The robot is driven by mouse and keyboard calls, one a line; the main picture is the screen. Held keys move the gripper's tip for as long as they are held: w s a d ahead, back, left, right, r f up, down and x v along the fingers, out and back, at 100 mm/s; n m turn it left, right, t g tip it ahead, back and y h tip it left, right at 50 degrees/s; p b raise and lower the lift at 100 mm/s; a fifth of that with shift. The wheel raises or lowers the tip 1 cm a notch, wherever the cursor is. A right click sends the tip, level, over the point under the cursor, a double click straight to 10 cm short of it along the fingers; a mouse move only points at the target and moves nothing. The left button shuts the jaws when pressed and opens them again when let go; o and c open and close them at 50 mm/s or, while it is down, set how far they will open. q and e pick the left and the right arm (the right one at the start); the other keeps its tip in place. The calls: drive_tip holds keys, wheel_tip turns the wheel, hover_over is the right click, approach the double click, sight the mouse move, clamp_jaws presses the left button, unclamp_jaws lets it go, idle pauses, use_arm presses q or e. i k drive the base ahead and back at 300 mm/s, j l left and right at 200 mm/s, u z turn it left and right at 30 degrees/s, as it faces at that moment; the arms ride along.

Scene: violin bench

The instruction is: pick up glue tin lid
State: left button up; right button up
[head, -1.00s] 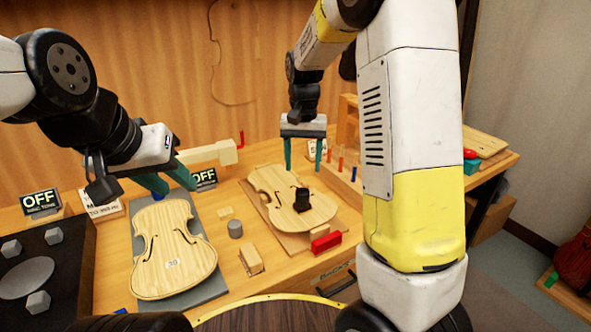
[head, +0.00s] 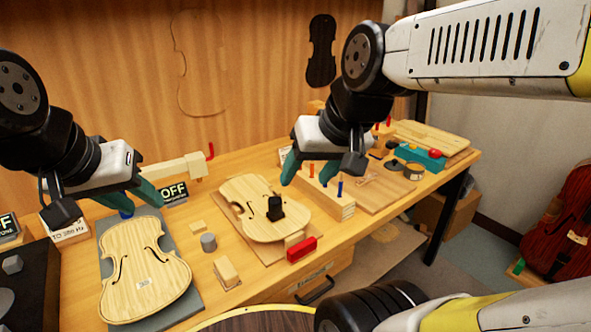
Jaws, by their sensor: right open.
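A small dark round disc (head: 396,164), which may be the glue tin lid, lies at the back right of the bench. It is next to a short tan round tin (head: 413,171); the disc is too small to be sure of. My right gripper (head: 308,179) is open and empty, with its teal fingers apart. It is above the bench by the block with upright pegs, left of the disc and tin. My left gripper (head: 136,204) is over the top of the left violin plate, by a small blue piece; its grip is unclear.
The left violin plate (head: 140,277) and middle violin plate (head: 247,191) lie on boards. A grey cylinder (head: 208,242), red block (head: 301,249) and peg block (head: 334,202) stand nearby. A teal tray (head: 425,159) is behind the tin. A flat board (head: 372,190) lies before it.

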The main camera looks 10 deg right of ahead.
sight(394, 165)
drive_tip(key=z, duration=1.5)
